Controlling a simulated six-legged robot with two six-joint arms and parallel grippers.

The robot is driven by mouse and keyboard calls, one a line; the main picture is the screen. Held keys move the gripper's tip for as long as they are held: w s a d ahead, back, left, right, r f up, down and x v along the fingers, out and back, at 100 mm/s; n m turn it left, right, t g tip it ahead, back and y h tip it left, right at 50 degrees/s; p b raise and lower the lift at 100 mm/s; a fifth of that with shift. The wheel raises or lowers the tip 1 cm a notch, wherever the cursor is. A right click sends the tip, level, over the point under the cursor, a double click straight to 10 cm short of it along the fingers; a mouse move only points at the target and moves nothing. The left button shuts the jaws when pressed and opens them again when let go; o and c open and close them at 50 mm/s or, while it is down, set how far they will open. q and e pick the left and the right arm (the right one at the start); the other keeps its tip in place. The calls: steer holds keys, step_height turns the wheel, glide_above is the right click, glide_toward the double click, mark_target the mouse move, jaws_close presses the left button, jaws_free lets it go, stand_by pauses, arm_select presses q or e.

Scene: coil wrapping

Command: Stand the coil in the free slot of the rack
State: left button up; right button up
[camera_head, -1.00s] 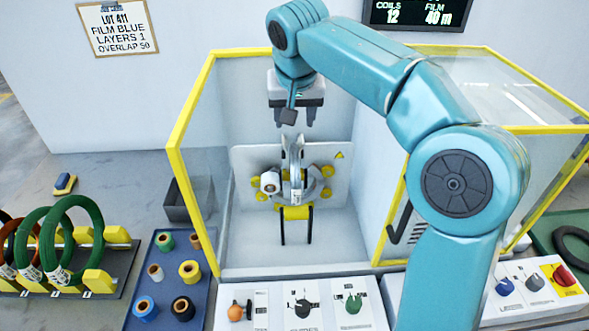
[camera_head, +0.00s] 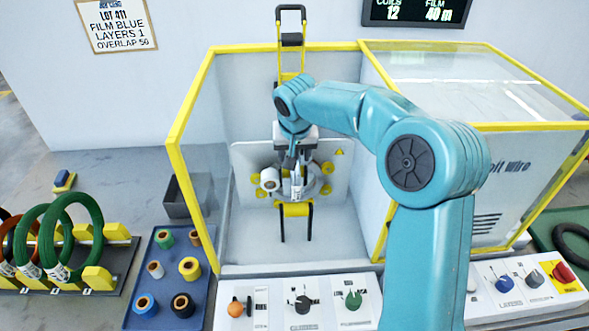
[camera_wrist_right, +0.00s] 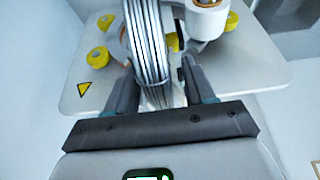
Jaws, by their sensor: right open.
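The coil (camera_head: 312,186), a grey-white ring, stands nearly edge-on in the wrapping machine in front of a pale plate with yellow rollers. In the right wrist view the coil (camera_wrist_right: 147,45) shows as a bundle of silvery strands between my fingers. My right gripper (camera_head: 295,180) is lowered over its top. Its jaws (camera_wrist_right: 158,85) are open, one finger on each side; contact is not clear. The rack (camera_head: 100,280) at the left holds green and orange-brown coils between yellow blocks; its free slot cannot be made out. My left gripper is not in view.
A yellow frame with clear panels (camera_head: 193,140) surrounds the coil, with its front and top open. A white film roll (camera_head: 269,180) sits beside the coil. A blue tray (camera_head: 165,285) of small spools lies between rack and machine. Control knobs (camera_head: 303,306) line the front.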

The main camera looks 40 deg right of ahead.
jaws_close()
steer(key=shift+r, duration=0.15)
